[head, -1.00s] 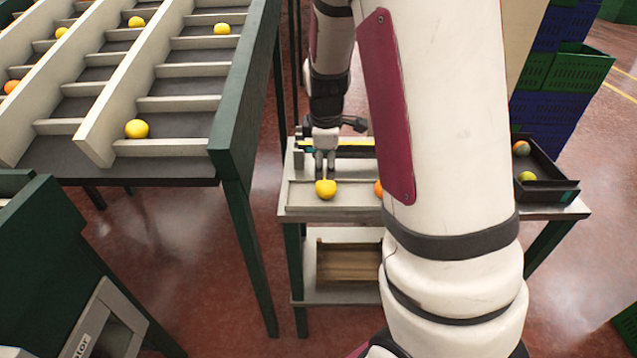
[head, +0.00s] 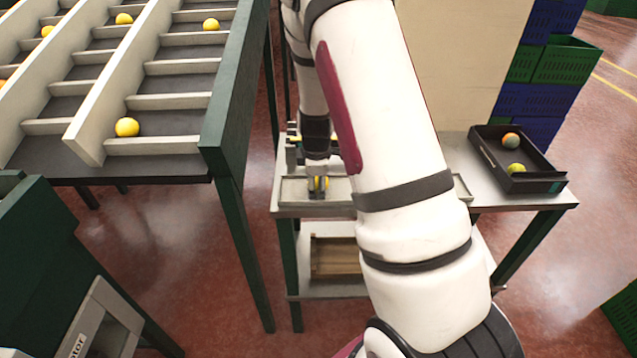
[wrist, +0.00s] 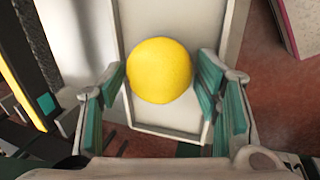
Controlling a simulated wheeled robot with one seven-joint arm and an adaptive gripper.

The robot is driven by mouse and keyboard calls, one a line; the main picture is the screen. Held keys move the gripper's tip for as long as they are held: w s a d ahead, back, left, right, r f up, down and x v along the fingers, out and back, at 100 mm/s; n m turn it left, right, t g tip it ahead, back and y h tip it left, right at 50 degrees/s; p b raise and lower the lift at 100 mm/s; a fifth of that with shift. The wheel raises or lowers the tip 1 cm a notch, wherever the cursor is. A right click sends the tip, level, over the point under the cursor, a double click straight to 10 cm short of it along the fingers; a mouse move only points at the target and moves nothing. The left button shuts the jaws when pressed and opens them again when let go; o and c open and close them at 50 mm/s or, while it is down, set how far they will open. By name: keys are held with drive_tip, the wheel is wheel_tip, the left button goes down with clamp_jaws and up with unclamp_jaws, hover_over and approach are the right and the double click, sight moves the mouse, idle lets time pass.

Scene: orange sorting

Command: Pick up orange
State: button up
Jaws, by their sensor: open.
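A yellow round fruit (head: 322,183) lies in a shallow grey tray (head: 292,192) on the metal table. My gripper (head: 318,187) is down at the fruit, pointing downward, with its fingers partly covering it in the head view. In the wrist view the yellow fruit (wrist: 160,70) shows whole between the open, green-padded fingers of my gripper (wrist: 163,78). There is a gap at the right finger; the left finger is close to the fruit, and contact cannot be told. No orange-coloured fruit shows in the tray now; my arm covers part of it.
A black box (head: 530,183) with two fruits stands at the table's right end. A slatted sorting rack (head: 180,105) with several yellow fruits stands at the left. Stacked green and blue crates (head: 565,65) stand behind at the right.

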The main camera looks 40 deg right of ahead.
drive_tip(key=c, duration=1)
drive_tip(key=shift+r, duration=0.1)
